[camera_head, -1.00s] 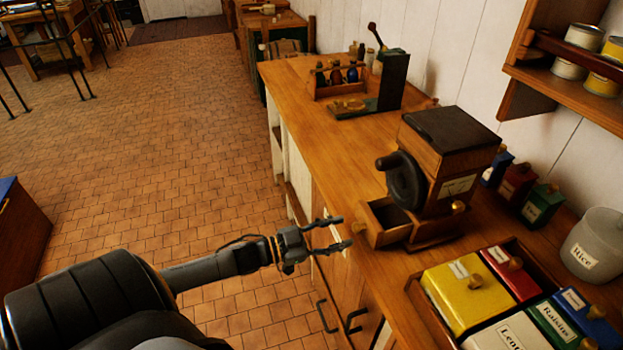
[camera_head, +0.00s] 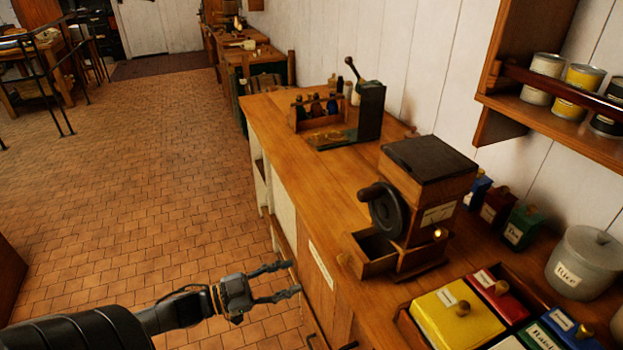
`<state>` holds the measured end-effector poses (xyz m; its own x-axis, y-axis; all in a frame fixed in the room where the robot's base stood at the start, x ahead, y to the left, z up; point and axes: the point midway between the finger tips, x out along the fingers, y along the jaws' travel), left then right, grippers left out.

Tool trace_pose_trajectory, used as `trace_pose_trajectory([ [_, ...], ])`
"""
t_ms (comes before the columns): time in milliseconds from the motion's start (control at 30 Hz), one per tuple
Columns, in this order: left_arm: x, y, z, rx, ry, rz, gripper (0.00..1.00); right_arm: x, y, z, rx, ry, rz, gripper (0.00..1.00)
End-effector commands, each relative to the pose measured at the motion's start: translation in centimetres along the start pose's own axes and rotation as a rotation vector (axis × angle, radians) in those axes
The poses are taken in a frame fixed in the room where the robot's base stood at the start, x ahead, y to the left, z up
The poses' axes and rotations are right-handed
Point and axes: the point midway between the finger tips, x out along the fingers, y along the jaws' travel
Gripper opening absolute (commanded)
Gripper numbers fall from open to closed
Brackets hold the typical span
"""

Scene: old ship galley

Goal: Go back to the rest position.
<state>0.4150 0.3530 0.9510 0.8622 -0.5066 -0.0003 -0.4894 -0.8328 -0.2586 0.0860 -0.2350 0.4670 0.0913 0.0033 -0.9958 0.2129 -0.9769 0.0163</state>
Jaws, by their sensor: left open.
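My left gripper (camera_head: 282,281) is open and empty. It is beside the front of the wooden counter (camera_head: 290,150), over the tiled floor and apart from the coffee grinder's open drawer. My left arm comes in from the lower left. My right gripper does not show.
The coffee grinder (camera_head: 427,190) stands near the counter's front edge with its drawer (camera_head: 371,257) pulled out. Labelled boxes (camera_head: 455,318) and a rice canister (camera_head: 582,262) are at the right. A bottle rack (camera_head: 318,112) stands farther back. The tiled floor (camera_head: 130,200) at left is clear.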

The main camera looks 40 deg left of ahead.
Motion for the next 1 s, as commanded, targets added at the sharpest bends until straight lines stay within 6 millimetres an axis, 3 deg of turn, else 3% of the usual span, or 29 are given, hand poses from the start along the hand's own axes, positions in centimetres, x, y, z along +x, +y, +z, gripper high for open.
trace_pose_trajectory([
  [233, 0.0, -0.1, 0.3, -0.001, -0.005, -0.005, 0.46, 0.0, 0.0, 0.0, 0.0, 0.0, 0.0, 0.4],
  [333, -0.5, -0.4, 2.4, -0.007, -0.05, -0.043, 0.46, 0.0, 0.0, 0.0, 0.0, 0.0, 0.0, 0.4],
  [467, -2.5, -0.8, 9.1, -0.035, -0.202, -0.153, 0.46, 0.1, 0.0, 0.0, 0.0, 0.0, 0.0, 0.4],
  [567, -5.1, 0.3, 16.2, -0.075, -0.373, -0.245, 0.46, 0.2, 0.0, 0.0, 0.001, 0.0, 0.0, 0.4],
  [700, -9.2, 4.5, 25.3, -0.145, -0.624, -0.325, 0.46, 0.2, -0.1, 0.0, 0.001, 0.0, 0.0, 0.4],
  [767, -10.9, 7.2, 28.6, -0.179, -0.73, -0.339, 0.46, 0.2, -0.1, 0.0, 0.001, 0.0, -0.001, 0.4],
  [900, -14.8, 15.0, 35.0, -0.261, -0.972, -0.329, 0.46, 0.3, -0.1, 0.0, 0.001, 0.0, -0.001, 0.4],
  [1000, -17.2, 21.6, 38.1, -0.317, -1.137, -0.287, 0.46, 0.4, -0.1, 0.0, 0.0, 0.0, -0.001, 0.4],
])
